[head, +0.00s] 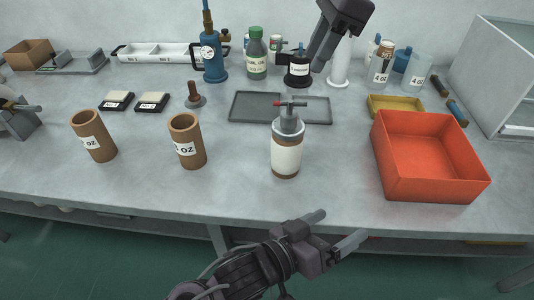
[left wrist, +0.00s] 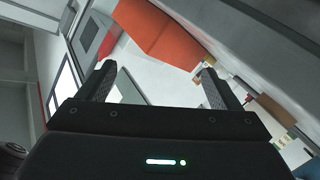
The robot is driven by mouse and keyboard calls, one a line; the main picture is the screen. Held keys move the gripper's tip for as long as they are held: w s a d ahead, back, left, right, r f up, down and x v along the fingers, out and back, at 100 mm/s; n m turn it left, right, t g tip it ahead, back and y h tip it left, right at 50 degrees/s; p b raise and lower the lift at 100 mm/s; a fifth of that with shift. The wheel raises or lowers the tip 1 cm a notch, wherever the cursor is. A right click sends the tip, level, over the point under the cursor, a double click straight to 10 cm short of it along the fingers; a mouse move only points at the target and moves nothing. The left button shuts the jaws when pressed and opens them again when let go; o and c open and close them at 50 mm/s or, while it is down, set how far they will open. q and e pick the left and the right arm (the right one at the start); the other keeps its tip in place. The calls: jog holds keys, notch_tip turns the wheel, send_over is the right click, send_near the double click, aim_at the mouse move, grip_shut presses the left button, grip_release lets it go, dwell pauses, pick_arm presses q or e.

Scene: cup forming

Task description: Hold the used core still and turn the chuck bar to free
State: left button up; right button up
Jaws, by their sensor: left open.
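The used core (head: 286,158), a brown cylinder with a blank white wrap, stands upright near the bench's front edge. A grey metal chuck (head: 289,123) sits in its top. The chuck bar (head: 291,103), with a red end on the left, lies across the chuck. My left gripper (head: 334,231) is open and empty, in front of the bench edge, below and right of the core, not touching it. Its spread fingers show in the left wrist view (left wrist: 157,86). My right gripper (head: 325,45) hangs at the back above the dark bottles; its finger opening cannot be made out.
An orange-red bin (head: 432,190) stands at the right. A flat grey tray (head: 258,107) lies behind the used core. Bottles and a blue gauge pump (head: 213,62) line the back. The bench around the used core's front is clear.

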aim_at(280, 141)
pick_arm(q)
jog(key=w+a+r+t+y, duration=0.1)
jog(key=w+a+t, duration=0.1)
jog(key=w+a, duration=0.2)
jog(key=w+a+r+m+t+y, duration=0.1)
jog(key=w+a+r, duration=0.1)
jog(key=w+a, duration=0.2)
jog(key=w+a+r+m+t+y, duration=0.1)
jog(key=w+a+r+t, duration=0.1)
jog(key=w+a, duration=0.2)
jog(key=shift+a+r+t+y, duration=0.15)
jog(key=shift+a+t+y, duration=0.15)
jog(key=shift+a+y, duration=0.15)
jog(key=shift+w+r, duration=0.1)
jog(key=shift+w, duration=0.25)
jog(key=x, duration=0.7)
jog(key=shift+w+d, duration=0.1)
jog(key=c, duration=1.1)
jog(key=shift+c, duration=0.2)
